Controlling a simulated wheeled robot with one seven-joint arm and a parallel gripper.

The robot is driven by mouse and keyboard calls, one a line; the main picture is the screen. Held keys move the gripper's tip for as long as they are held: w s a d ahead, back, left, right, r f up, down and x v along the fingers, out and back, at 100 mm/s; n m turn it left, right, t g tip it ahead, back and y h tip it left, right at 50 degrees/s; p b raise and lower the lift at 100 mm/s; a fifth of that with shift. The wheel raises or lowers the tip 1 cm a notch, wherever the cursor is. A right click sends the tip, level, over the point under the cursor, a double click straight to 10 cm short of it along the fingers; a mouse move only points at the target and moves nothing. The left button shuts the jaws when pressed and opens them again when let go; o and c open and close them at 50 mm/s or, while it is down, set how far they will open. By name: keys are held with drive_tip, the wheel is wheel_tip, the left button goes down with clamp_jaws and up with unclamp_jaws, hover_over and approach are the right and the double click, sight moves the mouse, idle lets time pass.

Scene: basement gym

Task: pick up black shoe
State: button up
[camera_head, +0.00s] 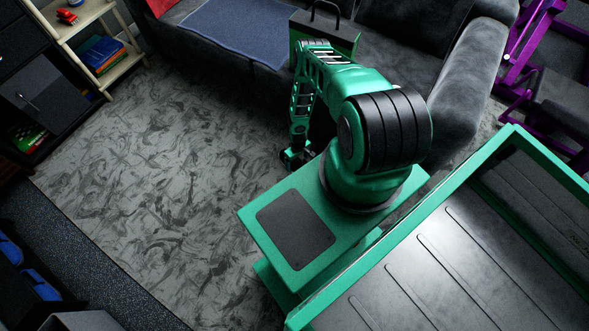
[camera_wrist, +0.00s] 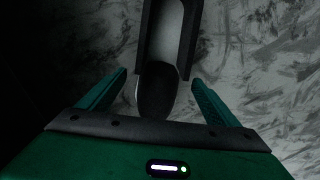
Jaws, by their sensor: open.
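In the wrist view the black shoe (camera_wrist: 157,95) lies on the grey patterned carpet, with its long pale-grey inside facing up. Its dark rounded near end sits between the fingers of my gripper (camera_wrist: 158,78), and the rest runs out past the top edge. My gripper is open, with one green finger on each side of the shoe and a gap visible on both sides. In the head view my gripper (camera_head: 297,156) is low beside my base, near the sofa's front. I cannot make out the shoe in that view.
A dark grey sofa (camera_head: 452,85) with a blue blanket (camera_head: 238,32) stands behind my arm, and a green box with a handle (camera_head: 330,38) is on it. A shelf (camera_head: 110,75) stands at the upper left. Open carpet (camera_head: 165,160) lies left of my gripper.

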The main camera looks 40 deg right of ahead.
drive_tip(key=shift+f, duration=0.95)
drive_tip(key=c, duration=1.4)
drive_tip(key=shift+o, duration=0.2)
